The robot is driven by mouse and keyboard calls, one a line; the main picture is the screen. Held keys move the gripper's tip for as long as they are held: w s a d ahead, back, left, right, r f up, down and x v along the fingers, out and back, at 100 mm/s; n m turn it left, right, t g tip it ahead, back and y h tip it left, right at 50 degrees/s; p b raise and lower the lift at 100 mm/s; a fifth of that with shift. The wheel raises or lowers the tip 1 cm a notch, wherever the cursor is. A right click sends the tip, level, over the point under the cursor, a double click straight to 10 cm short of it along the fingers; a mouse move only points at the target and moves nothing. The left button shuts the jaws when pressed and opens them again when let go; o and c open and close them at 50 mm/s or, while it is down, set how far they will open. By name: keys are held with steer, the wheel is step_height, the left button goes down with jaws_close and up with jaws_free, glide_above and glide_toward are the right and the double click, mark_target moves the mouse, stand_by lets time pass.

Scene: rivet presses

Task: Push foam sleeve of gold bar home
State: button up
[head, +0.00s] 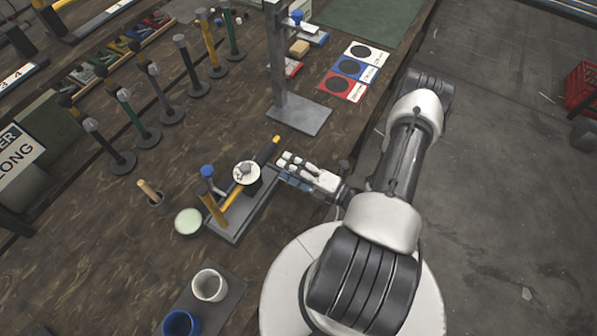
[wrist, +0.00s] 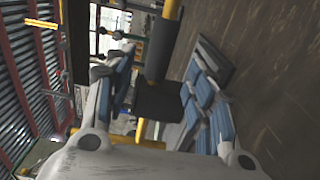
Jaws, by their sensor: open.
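The gold bar (head: 232,197) slants over a grey base plate on the bench. Its gold end (head: 276,140) points up and right. A dark sleeve (head: 264,156) sits around the bar just behind that end; in the wrist view the black sleeve (wrist: 160,48) has gold (wrist: 172,9) showing above it. Below it is a black block (wrist: 158,100), with a little gold beyond. My gripper (head: 284,167) is open and empty, just right of the bar. In the wrist view its blue-padded fingers (wrist: 160,85) stand either side of the bar and block. I cannot tell whether they touch.
A grey press stand (head: 299,117) is behind. A pale green dish (head: 188,221), white cup (head: 209,285) and blue cup (head: 181,325) are nearby. Several upright posts stand at left.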

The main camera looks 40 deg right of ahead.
steer(key=shift+v, duration=1.6)
steer(key=s+a+r+n+g+y, duration=0.1)
steer(key=a+r+n+g+y, duration=0.2)
steer(key=a+r+n+g, duration=0.75)
steer(key=s+a+r+n+g+y, duration=0.1)
steer(key=a+r+n+g+y, duration=0.25)
steer(key=r+n, duration=0.8)
steer(key=s+r+n+t+h, duration=0.1)
steer(key=s+r+n+h, duration=0.3)
steer(key=n, duration=0.9)
steer(key=s+r+n+t+h, duration=0.1)
steer(key=s+r+n+h, duration=0.3)
steer(key=n, duration=1)
step_height(320, 180, up, 3)
steer(key=h, duration=0.5)
steer(key=shift+s+a+n, duration=0.2)
steer(key=shift+a+n, duration=0.05)
steer(key=shift+n, duration=0.05)
